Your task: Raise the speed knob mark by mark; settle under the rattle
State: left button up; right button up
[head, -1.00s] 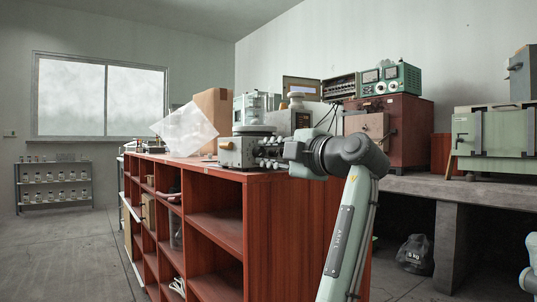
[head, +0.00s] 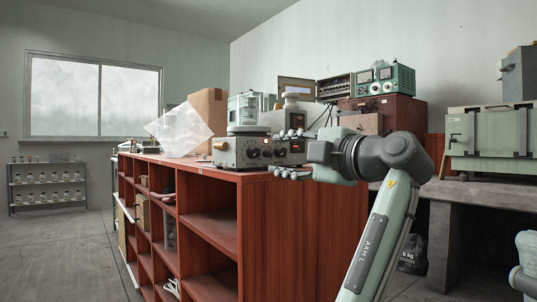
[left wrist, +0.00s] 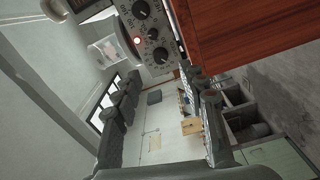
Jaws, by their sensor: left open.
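A grey control box (head: 228,153) with a round plate (head: 249,130) on top stands on the near corner of the red-brown cabinet. Its front has dark knobs (head: 253,153) and a small lit lamp. In the left wrist view the gripper (left wrist: 162,84) is clear of the knobs. My right gripper is not in view.
The cabinet (head: 300,225) has open shelves and a top edge just under the gripper. A clear sheet (head: 180,130), a cardboard box (head: 207,112) and glassware stand behind the control box. A concrete bench (head: 480,195) with a green-grey chest (head: 490,132) is at right.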

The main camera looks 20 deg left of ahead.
pick_arm(q)
jog(key=v, duration=0.5)
dwell(0.4)
